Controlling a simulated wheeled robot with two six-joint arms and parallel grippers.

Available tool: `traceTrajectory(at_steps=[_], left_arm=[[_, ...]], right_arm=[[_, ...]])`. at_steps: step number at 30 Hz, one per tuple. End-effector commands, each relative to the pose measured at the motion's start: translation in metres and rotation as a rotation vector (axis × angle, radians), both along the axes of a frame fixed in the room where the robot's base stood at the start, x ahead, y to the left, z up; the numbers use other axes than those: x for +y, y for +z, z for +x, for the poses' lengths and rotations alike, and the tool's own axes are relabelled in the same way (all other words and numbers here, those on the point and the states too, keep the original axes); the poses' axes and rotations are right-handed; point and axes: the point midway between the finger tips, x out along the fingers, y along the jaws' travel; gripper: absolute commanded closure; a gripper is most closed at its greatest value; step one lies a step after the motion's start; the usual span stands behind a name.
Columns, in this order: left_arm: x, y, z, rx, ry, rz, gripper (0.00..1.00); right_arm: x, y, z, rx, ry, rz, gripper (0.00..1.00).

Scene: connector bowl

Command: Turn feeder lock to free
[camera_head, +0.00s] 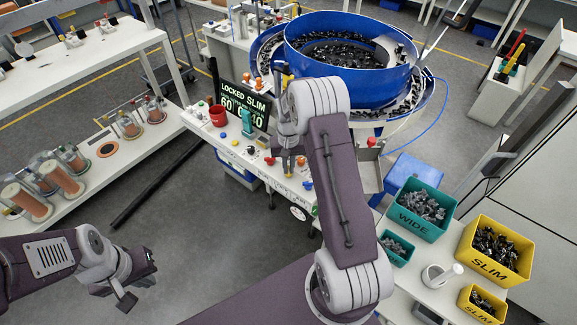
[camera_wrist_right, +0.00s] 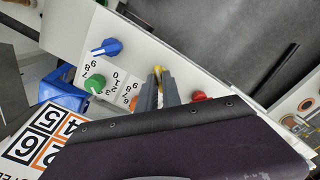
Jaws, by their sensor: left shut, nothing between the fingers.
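The display (camera_head: 243,103) on the feeder panel reads "LOCKED SLIM" above some numbers. My right gripper (camera_head: 288,172) points down at the panel beside it. In the right wrist view its two fingers (camera_wrist_right: 159,80) stand close together with a narrow gap. A yellow knob (camera_wrist_right: 158,70) shows at their tips; whether they grip it is unclear. A blue knob (camera_wrist_right: 104,47), a green knob (camera_wrist_right: 95,84) and a red knob (camera_wrist_right: 199,96) sit around it. No lock label is readable. My left gripper (camera_head: 127,302) is shut and empty, low on the left, away from the panel.
The blue bowl feeder (camera_head: 350,75) stands behind the panel. Teal and yellow part bins, such as the large WIDE bin (camera_head: 407,222) and large SLIM bin (camera_head: 515,262), stand on the right table. A shelf with spools (camera_head: 62,178) is at left.

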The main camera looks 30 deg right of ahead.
Motion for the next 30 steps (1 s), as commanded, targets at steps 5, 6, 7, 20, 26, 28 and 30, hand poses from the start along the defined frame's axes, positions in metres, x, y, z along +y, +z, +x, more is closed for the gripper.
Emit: traceTrajectory(at_steps=[5,6,7,20,26,28,30], left_arm=[[0.000,0.001,0.000,0.000,0.000,0.000,1.00],[0.000,0.002,0.000,0.000,0.000,0.000,1.00],[0.000,0.002,0.000,0.000,0.000,0.000,1.00],[0.000,0.014,0.000,0.000,0.000,0.000,1.00],[0.000,0.018,0.000,0.000,0.000,0.000,1.00],[0.000,0.020,0.000,0.000,0.000,0.000,1.00],[0.000,0.021,0.000,0.000,0.000,0.000,1.00]], right_arm=[[0.000,0.001,0.000,0.000,0.018,0.000,1.00],[0.000,0.001,0.000,0.000,0.029,0.000,1.00],[0.000,0.001,0.000,0.000,0.038,0.000,1.00],[0.000,0.002,0.000,0.000,0.360,0.000,1.00],[0.000,0.003,0.001,-0.002,0.550,-0.001,1.00],[0.000,0.003,0.001,-0.002,0.617,-0.001,1.00],[0.000,0.003,0.001,-0.002,0.683,-0.001,1.00]])
